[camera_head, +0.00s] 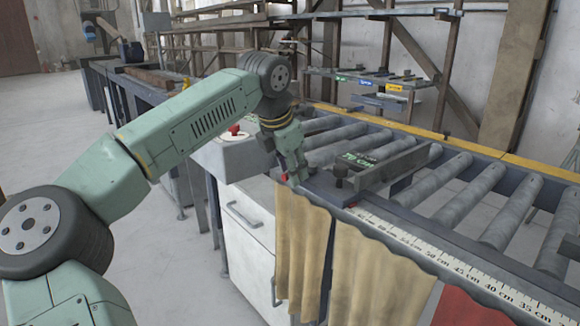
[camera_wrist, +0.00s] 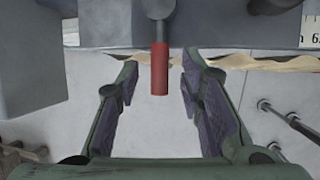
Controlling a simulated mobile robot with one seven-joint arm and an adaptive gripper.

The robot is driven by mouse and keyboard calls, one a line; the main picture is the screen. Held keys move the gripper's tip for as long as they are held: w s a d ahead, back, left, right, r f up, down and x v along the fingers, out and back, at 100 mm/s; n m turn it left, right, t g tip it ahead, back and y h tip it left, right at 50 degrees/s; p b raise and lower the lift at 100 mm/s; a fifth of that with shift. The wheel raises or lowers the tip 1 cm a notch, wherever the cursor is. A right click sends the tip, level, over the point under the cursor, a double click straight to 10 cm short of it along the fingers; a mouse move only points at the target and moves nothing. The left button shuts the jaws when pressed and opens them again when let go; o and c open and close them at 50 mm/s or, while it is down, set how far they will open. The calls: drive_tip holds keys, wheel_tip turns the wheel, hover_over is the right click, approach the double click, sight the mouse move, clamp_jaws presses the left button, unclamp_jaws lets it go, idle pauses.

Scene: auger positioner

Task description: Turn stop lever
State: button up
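The stop lever (camera_wrist: 160,68) shows in the wrist view as a red cylindrical grip on a grey stem, at the top centre. My gripper (camera_wrist: 158,88) is open in the wrist view, with one finger on each side of the red grip. Gaps remain between the grip and both fingers. In the head view my gripper (camera_head: 294,178) is at the near edge of the roller table, by the stop block. Only a small red bit of the lever (camera_head: 285,178) shows there, mostly hidden by the gripper.
The stop block marked 70 cm (camera_head: 392,163) lies across the rollers (camera_head: 445,182). A dark knob (camera_head: 340,172) stands right of my gripper. A ruler strip (camera_head: 470,272) and tan cloths (camera_head: 303,250) are along the front. A grey box with a red button (camera_head: 234,130) is to the left.

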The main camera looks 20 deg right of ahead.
clamp_jaws()
idle(0.4)
idle(0.4)
